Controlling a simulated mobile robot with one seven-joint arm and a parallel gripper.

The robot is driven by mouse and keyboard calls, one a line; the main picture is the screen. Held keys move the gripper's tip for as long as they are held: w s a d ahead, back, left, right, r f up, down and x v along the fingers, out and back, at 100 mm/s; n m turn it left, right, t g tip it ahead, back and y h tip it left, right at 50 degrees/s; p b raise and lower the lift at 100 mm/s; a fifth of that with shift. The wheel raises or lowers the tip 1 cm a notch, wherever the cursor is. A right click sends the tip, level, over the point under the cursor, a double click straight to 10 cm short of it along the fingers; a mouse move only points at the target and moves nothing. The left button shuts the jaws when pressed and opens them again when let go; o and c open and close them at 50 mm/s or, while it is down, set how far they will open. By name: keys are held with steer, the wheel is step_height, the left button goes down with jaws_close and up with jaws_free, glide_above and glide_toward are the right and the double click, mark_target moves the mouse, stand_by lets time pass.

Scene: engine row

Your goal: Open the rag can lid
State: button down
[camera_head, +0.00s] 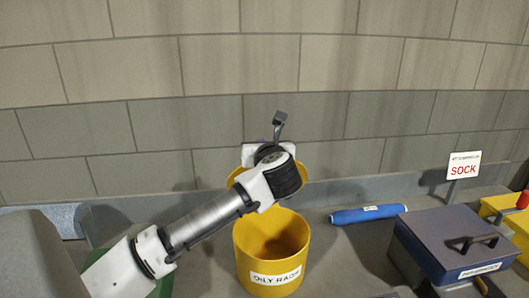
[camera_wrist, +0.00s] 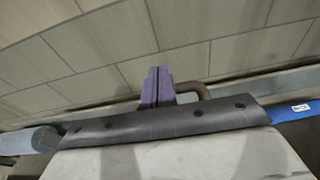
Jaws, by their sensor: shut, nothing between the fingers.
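The yellow rag can (camera_head: 270,255), labelled OILY RAGS, stands on the bench in the head view with its mouth uncovered and its inside showing. Its yellow lid (camera_head: 238,178) stands raised at the back of the can, mostly hidden behind my arm. My gripper (camera_wrist: 157,86) is shut and empty; its purple-grey fingers show in the wrist view. In the head view my wrist covers the fingertips, above and behind the can's mouth. A bent bar (camera_wrist: 201,90) shows beside the fingers in the wrist view; I cannot tell whether they touch.
A blue roll (camera_head: 368,214) lies right of the can. The block wall is close behind.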

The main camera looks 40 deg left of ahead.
steer(key=shift+w+a+r, duration=0.2)
steer(key=shift+w+a, duration=1.05)
steer(key=shift+a, duration=0.25)
steer(key=shift+f, duration=0.1)
